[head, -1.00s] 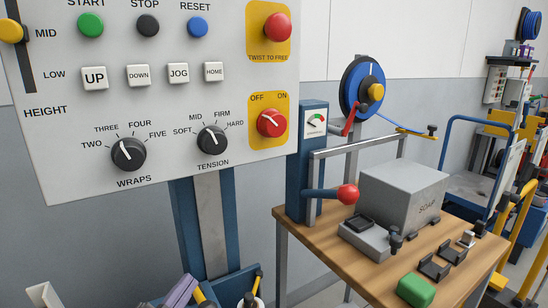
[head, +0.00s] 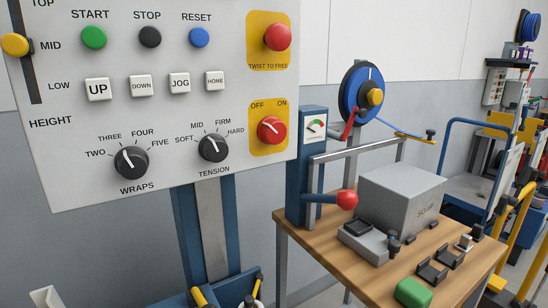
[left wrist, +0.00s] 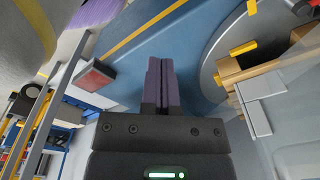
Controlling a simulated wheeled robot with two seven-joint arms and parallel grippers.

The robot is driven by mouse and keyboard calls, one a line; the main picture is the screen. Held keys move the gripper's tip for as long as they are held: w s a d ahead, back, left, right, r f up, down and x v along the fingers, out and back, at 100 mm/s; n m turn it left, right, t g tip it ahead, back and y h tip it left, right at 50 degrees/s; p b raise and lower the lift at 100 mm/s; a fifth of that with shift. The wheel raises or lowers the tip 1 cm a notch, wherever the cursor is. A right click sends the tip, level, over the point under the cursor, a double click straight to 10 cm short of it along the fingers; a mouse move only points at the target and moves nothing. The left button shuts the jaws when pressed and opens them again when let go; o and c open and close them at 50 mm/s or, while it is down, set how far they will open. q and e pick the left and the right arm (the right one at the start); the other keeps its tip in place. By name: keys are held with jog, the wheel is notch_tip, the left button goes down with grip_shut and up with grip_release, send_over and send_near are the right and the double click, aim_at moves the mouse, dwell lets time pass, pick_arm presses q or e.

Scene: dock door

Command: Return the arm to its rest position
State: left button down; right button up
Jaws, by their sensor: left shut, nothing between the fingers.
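My left gripper (left wrist: 163,85) shows in the left wrist view with its two purple fingers pressed together and nothing between them. It points over a blue surface (left wrist: 150,45) with a yellow stripe, and a round grey disc (left wrist: 212,65) lies to its right. The left gripper is out of the head view. My right gripper is in neither view.
A control panel (head: 190,115) with buttons and knobs stands at left in the head view. A wooden bench (head: 300,240) at right bears a grey box (head: 400,195), a green block (head: 414,292) and a red-knobbed lever (head: 347,199). A blue reel (head: 357,85) stands behind.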

pick_arm(q)
jog(key=s+a+f, duration=0.2)
jog(key=s+f, duration=0.2)
jog(key=s, duration=0.3)
jog(key=s+a+f+g+p, duration=0.1)
jog(key=s+a+f, duration=0.2)
jog(key=s, duration=0.5)
jog(key=shift+s+a+f+g+y, duration=0.25)
jog(key=shift+f+g+y, duration=0.05)
jog(key=shift+f, duration=0.45)
